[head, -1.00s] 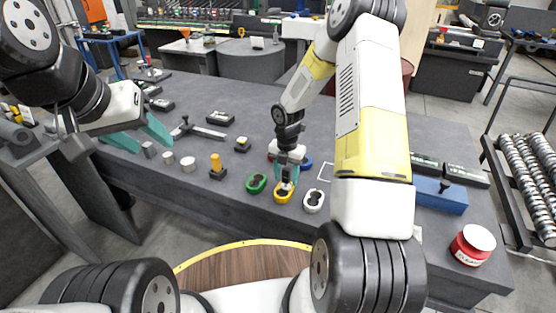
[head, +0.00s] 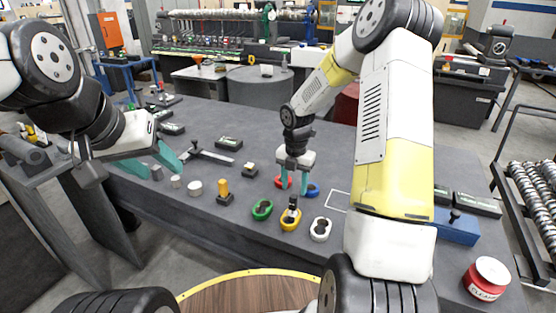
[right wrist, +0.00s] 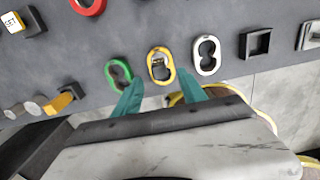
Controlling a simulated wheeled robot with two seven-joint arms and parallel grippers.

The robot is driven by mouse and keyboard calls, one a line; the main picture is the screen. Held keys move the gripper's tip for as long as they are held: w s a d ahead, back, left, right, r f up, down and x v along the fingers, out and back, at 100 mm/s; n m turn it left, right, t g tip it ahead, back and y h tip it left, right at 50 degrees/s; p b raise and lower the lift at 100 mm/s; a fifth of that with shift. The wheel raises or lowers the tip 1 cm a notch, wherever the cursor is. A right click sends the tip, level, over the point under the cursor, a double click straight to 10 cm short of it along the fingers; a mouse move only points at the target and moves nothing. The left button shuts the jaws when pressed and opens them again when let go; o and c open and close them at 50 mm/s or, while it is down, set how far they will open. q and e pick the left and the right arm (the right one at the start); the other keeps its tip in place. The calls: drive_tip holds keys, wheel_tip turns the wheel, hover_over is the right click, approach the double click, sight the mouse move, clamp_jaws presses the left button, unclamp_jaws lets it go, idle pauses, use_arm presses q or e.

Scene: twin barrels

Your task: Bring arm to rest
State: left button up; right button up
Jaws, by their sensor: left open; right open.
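My right gripper (head: 294,188) is open and empty, raised above and behind the yellow two-lobed ring (head: 290,220). A green ring (head: 262,210) and a white ring (head: 320,229) lie on either side of the yellow one. Red (head: 281,181) and blue (head: 313,190) rings lie behind, partly covered by my right fingers.
The dark table (head: 240,115) has clear room at its back middle. A yellow peg on a black base (head: 223,192) and metal cylinders (head: 195,188) stand at the front left. A blue box (head: 457,226) and a red jar (head: 486,278) are on the right.

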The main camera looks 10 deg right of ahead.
drive_tip(key=s+r+m+t, duration=0.1)
drive_tip(key=s+r+m, duration=0.4)
drive_tip(key=r+m, duration=0.3)
drive_tip(key=s+r+m+t, duration=0.2)
drive_tip(key=s+r+m, duration=0.25)
drive_tip(key=r, duration=0.65)
drive_tip(key=s+a+r+m+t+y, duration=0.1)
drive_tip(key=s+r+m, duration=0.3)
drive_tip(key=s+m, duration=0.3)
drive_tip(key=s+a+r+m+t+y, duration=0.1)
drive_tip(key=s+r+m+t, duration=0.1)
drive_tip(key=s+r+m, duration=0.2)
drive_tip(key=s+m, duration=0.3)
drive_tip(key=m, duration=0.2)
drive_tip(key=shift+s+a+r, duration=0.15)
drive_tip(key=shift+s+r, duration=0.05)
drive_tip(key=shift+s, duration=0.15)
